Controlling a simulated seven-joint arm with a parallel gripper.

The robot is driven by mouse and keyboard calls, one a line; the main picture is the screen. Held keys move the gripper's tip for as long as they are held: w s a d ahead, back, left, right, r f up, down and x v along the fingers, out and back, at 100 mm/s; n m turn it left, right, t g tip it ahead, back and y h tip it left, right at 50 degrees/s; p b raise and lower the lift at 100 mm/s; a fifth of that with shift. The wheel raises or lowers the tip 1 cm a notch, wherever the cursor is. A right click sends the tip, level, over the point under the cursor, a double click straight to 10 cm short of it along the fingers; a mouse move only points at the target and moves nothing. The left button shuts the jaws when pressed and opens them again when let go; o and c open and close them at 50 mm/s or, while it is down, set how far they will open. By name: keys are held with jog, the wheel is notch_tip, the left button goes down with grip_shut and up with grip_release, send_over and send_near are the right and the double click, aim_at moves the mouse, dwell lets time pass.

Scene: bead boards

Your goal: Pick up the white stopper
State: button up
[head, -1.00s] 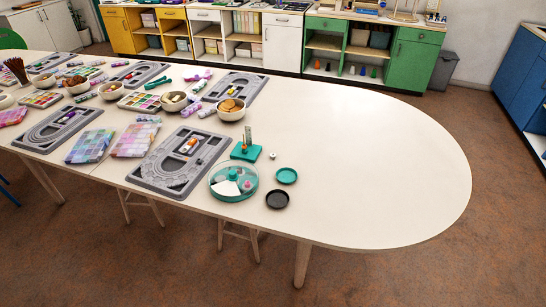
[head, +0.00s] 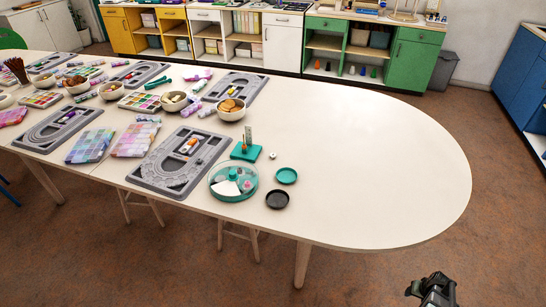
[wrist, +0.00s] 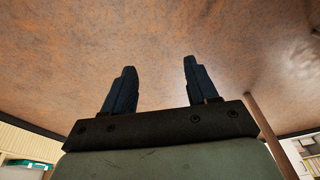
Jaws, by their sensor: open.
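A small white piece (head: 273,155), which looks like the white stopper, stands on the bare table top in the head view. It is just right of a green block stand (head: 245,151) and above a teal dish (head: 287,176). It is too small to make out in detail. My gripper (head: 437,290) is at the bottom right of the head view, off the table's front edge and far from the white piece. In the wrist view my gripper (wrist: 159,68) has its two dark fingers apart with nothing between them. The white piece does not show there.
A round teal-rimmed divided tray (head: 233,181) and a black dish (head: 277,199) lie close to the white piece. A grey bead board (head: 150,176) and a bowl of tan pieces (head: 231,109) are to the left. The table's right half (head: 380,170) is clear.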

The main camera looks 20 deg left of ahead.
jog(key=w+d+r+n+t+h, duration=0.25)
jog(key=w+d+r+t, duration=0.35)
jog(key=w+d+r, duration=1.1)
jog(key=w+a+r+n+t+h, duration=0.1)
jog(key=w+r+t, duration=0.1)
jog(key=w+r, duration=0.6)
jog(key=w+a+r+n+t, duration=0.15)
jog(key=w+r, duration=0.25)
jog(key=r, duration=0.8)
jog(key=w+a+r+n+t+y, duration=0.15)
jog(key=w+a+r+n, duration=0.25)
jog(key=w+a+r, duration=0.45)
jog(key=w+a+n+g+y, duration=0.1)
jog(key=w+a+n+y, duration=0.15)
jog(key=a, duration=0.75)
jog(key=w+a+n+g+y, duration=0.1)
jog(key=w+a+n, duration=0.25)
jog(key=a, duration=0.55)
jog(key=n+g+h, duration=0.2)
jog(key=n+g, duration=0.9)
jog(key=n, duration=0.8)
send_over(273, 158)
jog(key=w, duration=0.1)
jog(key=shift+y, duration=0.25)
jog(key=f, duration=1.3)
jog(key=shift+a+f, duration=0.2)
